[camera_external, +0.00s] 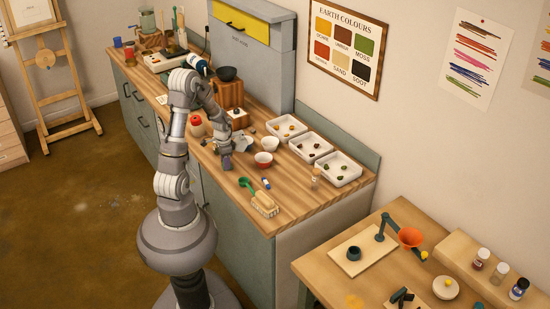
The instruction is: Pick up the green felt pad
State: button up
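I cannot make out a green felt pad for certain. A small green item (246,184), shaped like a scoop, lies near the front edge of the wooden counter (318,198). My gripper (227,164) points down over the counter, left of a red bowl (263,164) and behind the green item. It appears dark and small here, and its fingers cannot be told apart. Whether anything is between or under them is hidden.
A bristled brush (264,206) and a blue-and-white tube (266,183) lie near the green item. White trays (338,180) line the back. The counter's right front corner is clear.

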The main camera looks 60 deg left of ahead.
jog(key=c, duration=0.3)
